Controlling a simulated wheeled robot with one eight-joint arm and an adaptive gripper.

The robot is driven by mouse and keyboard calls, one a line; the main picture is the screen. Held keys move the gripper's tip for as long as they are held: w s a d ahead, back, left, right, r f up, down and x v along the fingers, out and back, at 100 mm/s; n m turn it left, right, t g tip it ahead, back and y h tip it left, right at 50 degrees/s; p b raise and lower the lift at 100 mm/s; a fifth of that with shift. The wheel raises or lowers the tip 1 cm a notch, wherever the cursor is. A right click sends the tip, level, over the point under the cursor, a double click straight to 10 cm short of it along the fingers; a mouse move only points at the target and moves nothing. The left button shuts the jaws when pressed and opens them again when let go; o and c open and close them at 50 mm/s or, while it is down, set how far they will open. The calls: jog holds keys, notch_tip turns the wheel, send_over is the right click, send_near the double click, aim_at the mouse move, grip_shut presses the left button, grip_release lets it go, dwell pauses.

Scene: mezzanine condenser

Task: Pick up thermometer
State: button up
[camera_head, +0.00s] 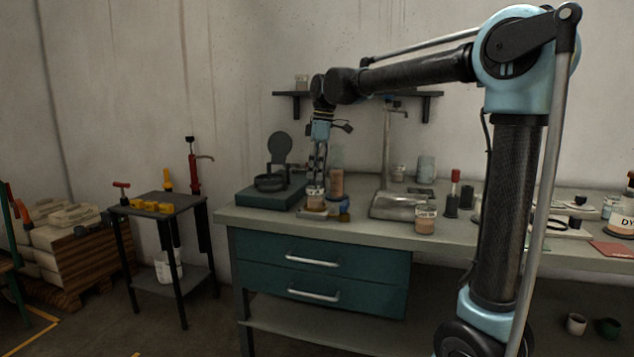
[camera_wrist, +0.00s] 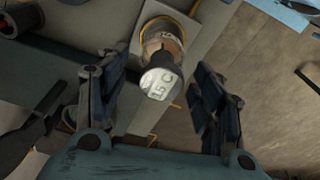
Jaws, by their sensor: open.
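The thermometer (camera_wrist: 160,84) shows in the wrist view as a round pale dial face marked with figures and a C. It appears to stand up out of a labelled jar (camera_wrist: 163,38), between my fingers and a little beyond them. My gripper (camera_wrist: 163,100) is open and empty, with one dark finger on each side of the dial and gaps between. In the head view my gripper (camera_head: 318,178) points down just above a labelled jar (camera_head: 315,200) on the workbench (camera_head: 390,234). I cannot make out the dial clearly there.
A teal box with a dark pan (camera_head: 270,192) stands close left of the jar. A metal basin (camera_head: 392,206) and another jar (camera_head: 425,219) stand to the right. A wall shelf (camera_head: 358,96) is behind my arm. A small side table (camera_head: 158,205) stands left.

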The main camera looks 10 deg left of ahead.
jog(key=shift+a+f, duration=0.1)
jog(key=shift+f, duration=0.8)
jog(key=c, duration=1.3)
jog(key=shift+c, duration=0.4)
jog(key=shift+c, duration=0.2)
notch_tip(320, 180, up, 10)
